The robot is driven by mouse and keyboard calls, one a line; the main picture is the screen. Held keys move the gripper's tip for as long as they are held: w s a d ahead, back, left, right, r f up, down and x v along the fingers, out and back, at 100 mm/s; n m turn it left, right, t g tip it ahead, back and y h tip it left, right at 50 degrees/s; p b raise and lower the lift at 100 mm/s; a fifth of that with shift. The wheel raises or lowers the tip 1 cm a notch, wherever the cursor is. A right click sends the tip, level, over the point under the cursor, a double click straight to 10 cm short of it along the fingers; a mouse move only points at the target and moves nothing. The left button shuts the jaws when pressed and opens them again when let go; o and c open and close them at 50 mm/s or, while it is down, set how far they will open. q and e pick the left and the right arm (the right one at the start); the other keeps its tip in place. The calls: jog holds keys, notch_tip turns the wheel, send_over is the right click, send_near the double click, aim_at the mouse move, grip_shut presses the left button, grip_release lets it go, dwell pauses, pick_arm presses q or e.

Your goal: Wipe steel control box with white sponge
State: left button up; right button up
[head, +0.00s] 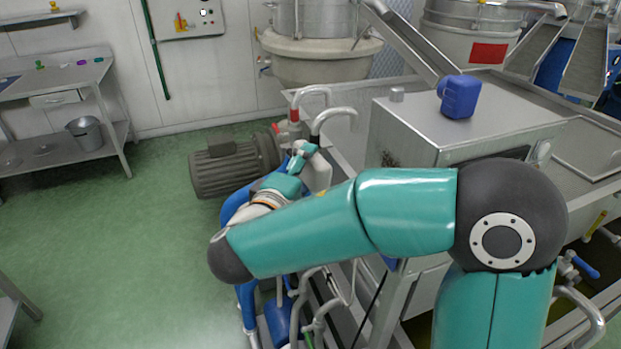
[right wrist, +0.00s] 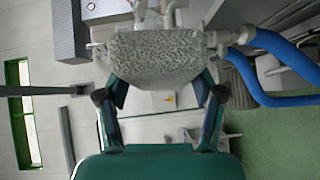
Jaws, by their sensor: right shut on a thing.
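The steel control box (head: 425,118) stands right of centre in the head view, with a dark smudge on its left face (head: 390,158). My right gripper (head: 305,160) is to the left of the box and apart from it. It is shut on the white sponge (head: 318,174), which is partly hidden by the gripper and arm. In the right wrist view the sponge (right wrist: 158,57) shows as a pale, speckled block between the fingers of the right gripper (right wrist: 161,88). My left gripper is not in view.
A blue jug (head: 459,96) and a small metal cylinder (head: 397,95) stand on the box top. A grey motor (head: 228,168) and curved pipes (head: 333,116) are close to the right gripper. A steel table (head: 60,75) stands at the left, with open green floor before it.

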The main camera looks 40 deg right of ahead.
aim_at(313, 173)
jog(key=shift+s+d+r+g+h, duration=0.1)
jog(key=shift+s+r+g+h, duration=0.25)
jog(key=shift+s, duration=0.2)
jog(key=shift+s+d+r+g+h, duration=0.1)
jog(key=shift+s+r+g+h, duration=0.2)
jog(key=shift+s+h, duration=0.2)
jog(key=shift+s+d+r, duration=0.1)
jog(key=shift+s+d, duration=0.05)
jog(key=shift+s, duration=0.1)
jog(key=shift+s+d+p, duration=0.15)
jog(key=shift+s+d, duration=0.15)
jog(key=shift+d, duration=0.6)
jog(key=shift+s+d+p, duration=0.1)
jog(key=shift+s+d, duration=0.15)
jog(key=shift+d, duration=0.7)
jog(key=shift+s+d+p, duration=0.15)
jog(key=shift+s+d, duration=0.15)
jog(key=shift+d, duration=0.6)
jog(key=shift+s+d+b, duration=0.2)
jog(key=shift+d+b, duration=0.05)
jog(key=shift+d, duration=0.3)
jog(key=shift+s+d+b, duration=0.15)
jog(key=shift+d+b, duration=0.05)
jog(key=shift+d, duration=0.3)
